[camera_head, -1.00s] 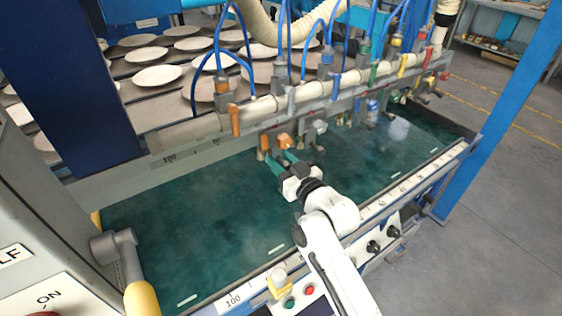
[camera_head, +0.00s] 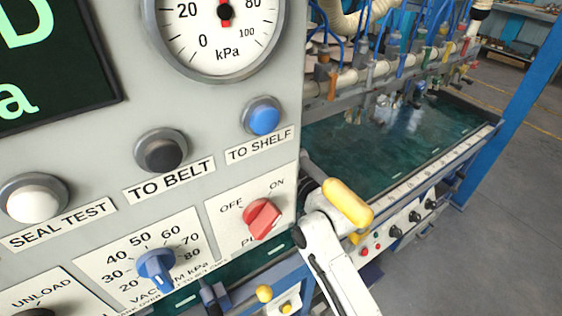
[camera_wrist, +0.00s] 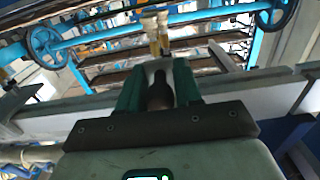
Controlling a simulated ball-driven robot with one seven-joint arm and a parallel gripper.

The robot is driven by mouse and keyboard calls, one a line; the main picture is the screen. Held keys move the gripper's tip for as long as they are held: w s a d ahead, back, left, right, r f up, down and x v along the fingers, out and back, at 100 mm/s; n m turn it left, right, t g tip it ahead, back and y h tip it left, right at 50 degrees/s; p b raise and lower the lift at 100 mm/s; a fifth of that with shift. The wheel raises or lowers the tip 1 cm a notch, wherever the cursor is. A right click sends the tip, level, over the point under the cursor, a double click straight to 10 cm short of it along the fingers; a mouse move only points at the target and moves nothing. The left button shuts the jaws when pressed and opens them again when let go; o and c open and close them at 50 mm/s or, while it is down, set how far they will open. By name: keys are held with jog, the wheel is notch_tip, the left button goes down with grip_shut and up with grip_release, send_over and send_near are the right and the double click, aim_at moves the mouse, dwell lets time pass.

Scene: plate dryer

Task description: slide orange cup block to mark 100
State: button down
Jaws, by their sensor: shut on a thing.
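In the wrist view my gripper (camera_wrist: 159,72) has its two green fingers closed around a grey, dark-centred tapered piece (camera_wrist: 160,92). No clear orange shows on that piece, so I cannot tell from this view that it is the orange cup block. In the head view the gripper is out of sight, and only my white arm shows beside the control panel. The orange cup block held earlier is not visible there. An orange fitting (camera_head: 322,72) with a hanging orange tab sits on the pipe rail. Mark 100 on the scale is hidden.
The control panel (camera_head: 190,185) fills the left of the head view. A blue post (camera_head: 520,110) stands at right.

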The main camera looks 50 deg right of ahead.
jog(key=shift+w+a, duration=0.15)
jog(key=shift+a, duration=0.15)
jog(key=c, duration=0.9)
grip_release()
jog(key=shift+a, duration=0.2)
jog(key=shift+d, duration=0.1)
jog(key=b+v, duration=0.1)
jog(key=v, duration=0.9)
jog(key=shift+s+b, duration=0.35)
jog(key=shift+s, duration=0.05)
